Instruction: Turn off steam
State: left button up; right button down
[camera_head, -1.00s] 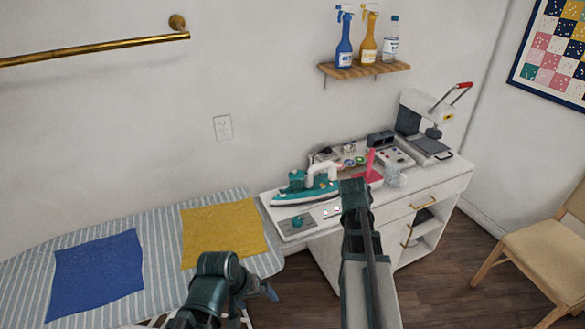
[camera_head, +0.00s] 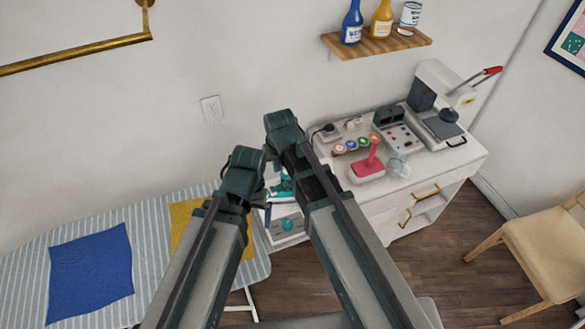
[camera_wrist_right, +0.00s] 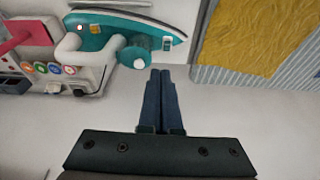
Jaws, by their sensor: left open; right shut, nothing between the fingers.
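The teal and white iron (camera_head: 285,187) rests on its stand, largely hidden behind my arms in the head view. In the right wrist view the iron (camera_wrist_right: 115,38) lies at the top, with a round teal knob (camera_wrist_right: 139,64) and a small switch (camera_wrist_right: 167,43) on it. My right gripper (camera_wrist_right: 161,72) is shut and empty. In that picture its tips point toward the iron, just below and right of the knob; I cannot tell if they touch. My left gripper (camera_head: 264,192) is open and empty, left of the iron and partly hidden. The stand has a teal dial (camera_head: 287,224).
A pink-red holder (camera_head: 367,171), a glass jar (camera_head: 398,165), several spools and a heat press (camera_head: 440,110) stand on the white cabinet (camera_head: 440,173). The striped ironing board (camera_head: 150,235) carries blue (camera_head: 92,275) and yellow (camera_head: 183,212) cloths. The wall is close behind.

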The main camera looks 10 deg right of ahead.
aim_at(274, 191)
pick_arm(q)
jog(key=shift+w+d+r, duration=0.15)
jog(key=shift+w+r, duration=0.2)
jog(key=shift+w, duration=0.2)
pick_arm(e)
jog(key=shift+w+a+r, duration=0.1)
jog(key=shift+a+r, duration=0.2)
jog(key=shift+a, duration=0.25)
pick_arm(q)
jog(key=shift+f, duration=0.15)
pick_arm(e)
jog(key=shift+f, duration=0.15)
jog(key=b+x, duration=0.4)
jog(key=s+b+x, duration=0.1)
jog(key=b+x, duration=0.8)
jog(key=shift+s+f, duration=0.1)
jog(key=shift+s, duration=0.05)
pick_arm(q)
notch_tip(274, 191, down, 14)
jog(key=shift+r+b, duration=0.25)
jog(key=shift+b, duration=0.05)
pick_arm(e)
jog(key=shift+f, duration=0.35)
jog(key=shift+s, duration=0.1)
